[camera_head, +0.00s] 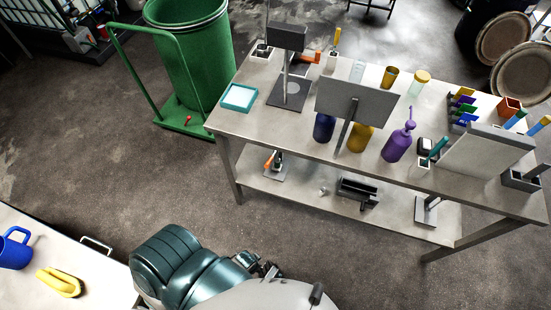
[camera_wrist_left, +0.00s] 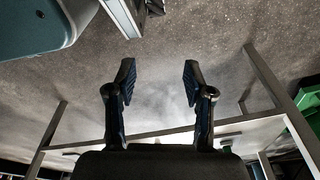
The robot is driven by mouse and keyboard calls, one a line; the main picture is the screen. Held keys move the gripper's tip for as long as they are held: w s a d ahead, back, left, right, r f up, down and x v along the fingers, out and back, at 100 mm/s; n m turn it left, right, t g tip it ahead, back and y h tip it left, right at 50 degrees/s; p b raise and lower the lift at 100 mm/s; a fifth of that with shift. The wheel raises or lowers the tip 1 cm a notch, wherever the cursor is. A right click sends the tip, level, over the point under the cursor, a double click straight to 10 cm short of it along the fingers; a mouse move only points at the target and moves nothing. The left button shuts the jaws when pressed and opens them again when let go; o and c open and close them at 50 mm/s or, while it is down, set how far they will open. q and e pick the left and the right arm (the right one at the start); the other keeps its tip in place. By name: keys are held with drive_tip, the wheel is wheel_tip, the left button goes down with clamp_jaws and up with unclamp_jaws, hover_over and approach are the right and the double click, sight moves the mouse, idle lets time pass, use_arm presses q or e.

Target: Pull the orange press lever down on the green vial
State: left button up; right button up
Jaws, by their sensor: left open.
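An orange lever (camera_head: 305,57) sticks out to the right from a grey press stand (camera_head: 287,37) at the far left part of the workbench. The stand has a dark base plate, and I cannot make out a green vial at it. A smaller orange-handled device (camera_head: 270,160) stands on the lower shelf. My left gripper (camera_wrist_left: 158,82) is open and empty in the left wrist view, with its two dark fingers apart over the floor. In the head view my teal arm is at the bottom, well short of the bench. My right gripper is not in view.
The workbench (camera_head: 262,123) carries a teal tray (camera_head: 239,97), a grey panel (camera_head: 356,100) on a stand, a purple bottle (camera_head: 397,144) and several vessels. A green bin (camera_head: 190,50) stands left of it. Bare floor (camera_head: 150,180) lies between the bench and a near table (camera_head: 30,285).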

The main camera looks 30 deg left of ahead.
use_arm(q)
drive_tip(key=shift+c, duration=0.3)
